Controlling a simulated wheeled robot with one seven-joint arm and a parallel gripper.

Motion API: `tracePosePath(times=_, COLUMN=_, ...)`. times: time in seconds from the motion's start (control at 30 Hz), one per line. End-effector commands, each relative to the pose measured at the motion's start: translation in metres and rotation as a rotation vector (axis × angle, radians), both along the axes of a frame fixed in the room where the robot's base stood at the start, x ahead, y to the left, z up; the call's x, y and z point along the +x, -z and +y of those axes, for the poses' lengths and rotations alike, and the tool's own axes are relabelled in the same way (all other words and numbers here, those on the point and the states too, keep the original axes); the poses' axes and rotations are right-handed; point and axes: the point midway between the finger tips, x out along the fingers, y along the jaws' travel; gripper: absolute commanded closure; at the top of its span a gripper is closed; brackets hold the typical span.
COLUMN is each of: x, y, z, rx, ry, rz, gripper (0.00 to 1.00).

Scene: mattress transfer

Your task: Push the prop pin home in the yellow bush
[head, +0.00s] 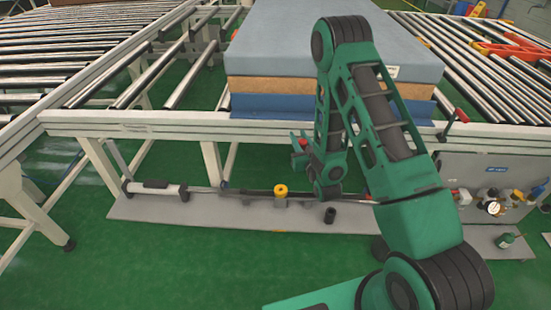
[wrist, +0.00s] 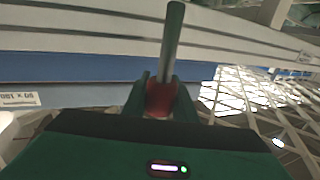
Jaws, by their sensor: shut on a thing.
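The yellow bush (head: 281,190) sits on a grey bracket on the long low bar under the conveyor frame. My gripper (head: 298,148) is above it and a little to the right in the picture, close to the frame's front rail. In the wrist view my gripper (wrist: 160,92) is shut on a grey rod with a red part, which looks like the prop pin (wrist: 173,45). The rod points away from the fingers and is slightly tilted in that view. In the head view the pin is mostly hidden; only a little red shows at the fingers. The pin is apart from the bush.
A mattress stack (head: 280,85) lies on the rollers above. The white front rail (head: 160,126) runs across above the bush. A black cylinder (head: 329,214) stands on the grey base plate (head: 240,214). A control box with gauges (head: 485,180) is at right. Green floor is open at left front.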

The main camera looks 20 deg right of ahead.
Motion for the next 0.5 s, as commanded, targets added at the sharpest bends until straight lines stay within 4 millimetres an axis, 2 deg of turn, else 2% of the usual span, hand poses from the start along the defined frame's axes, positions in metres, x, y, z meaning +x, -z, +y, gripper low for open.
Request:
tracePosePath(times=0.17, x=0.005, y=0.007, z=-0.010, rx=-0.002, ry=0.009, rz=0.000, gripper=1.00)
tracePosePath(times=0.27, x=0.018, y=0.025, z=-0.005, rx=-0.003, ry=0.000, rz=0.001, gripper=1.00)
tracePosePath(times=0.5, x=0.063, y=0.100, z=0.021, rx=-0.004, ry=-0.046, rz=0.000, gripper=1.00)
